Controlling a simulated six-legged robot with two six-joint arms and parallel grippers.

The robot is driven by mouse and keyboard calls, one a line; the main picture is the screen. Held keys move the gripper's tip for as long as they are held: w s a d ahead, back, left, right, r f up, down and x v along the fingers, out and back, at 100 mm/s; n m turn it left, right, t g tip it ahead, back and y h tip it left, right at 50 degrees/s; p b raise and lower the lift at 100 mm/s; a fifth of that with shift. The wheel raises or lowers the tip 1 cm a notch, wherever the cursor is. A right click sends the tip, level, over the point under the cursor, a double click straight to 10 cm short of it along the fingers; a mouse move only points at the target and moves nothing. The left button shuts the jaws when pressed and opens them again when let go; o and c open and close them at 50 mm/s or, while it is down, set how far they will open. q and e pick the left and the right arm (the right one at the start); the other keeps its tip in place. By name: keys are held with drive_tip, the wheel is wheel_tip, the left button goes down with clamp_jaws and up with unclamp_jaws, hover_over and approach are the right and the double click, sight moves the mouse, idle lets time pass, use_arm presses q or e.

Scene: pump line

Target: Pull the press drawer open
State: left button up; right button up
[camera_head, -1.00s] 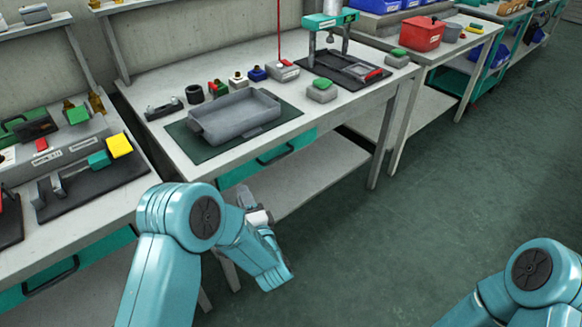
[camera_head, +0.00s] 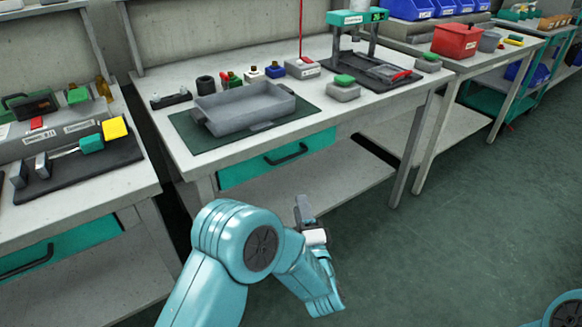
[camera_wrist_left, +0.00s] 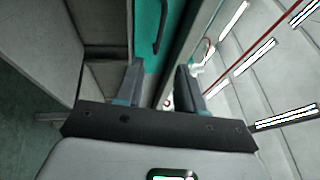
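The press drawer (camera_head: 255,167) is a teal front under the middle workbench, with a black bar handle (camera_head: 286,155). It looks shut, its front about level with the bench edge. In the left wrist view, the teal front (camera_wrist_left: 149,45) and the dark handle (camera_wrist_left: 161,28) show beyond the fingers. My left gripper (camera_head: 303,208) is below and in front of the drawer, apart from the handle. Its two fingers (camera_wrist_left: 161,85) are spread with nothing between them. My right gripper is out of view.
A grey tray (camera_head: 245,110) lies on a dark green mat on the bench. The teal press (camera_head: 357,18) stands at the back right. A lower shelf (camera_head: 340,180) lies under the drawer. A left bench (camera_head: 60,210) has another teal drawer (camera_head: 65,250). Open floor lies right.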

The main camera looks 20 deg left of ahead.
use_arm(q)
drive_tip(key=b+x, duration=0.2)
drive_tip(key=x, duration=1.3)
drive_tip(key=shift+w+a+r+b, duration=0.2)
drive_tip(key=shift+w+a+b, duration=0.05)
drive_tip(key=shift+b, duration=0.05)
clamp_jaws()
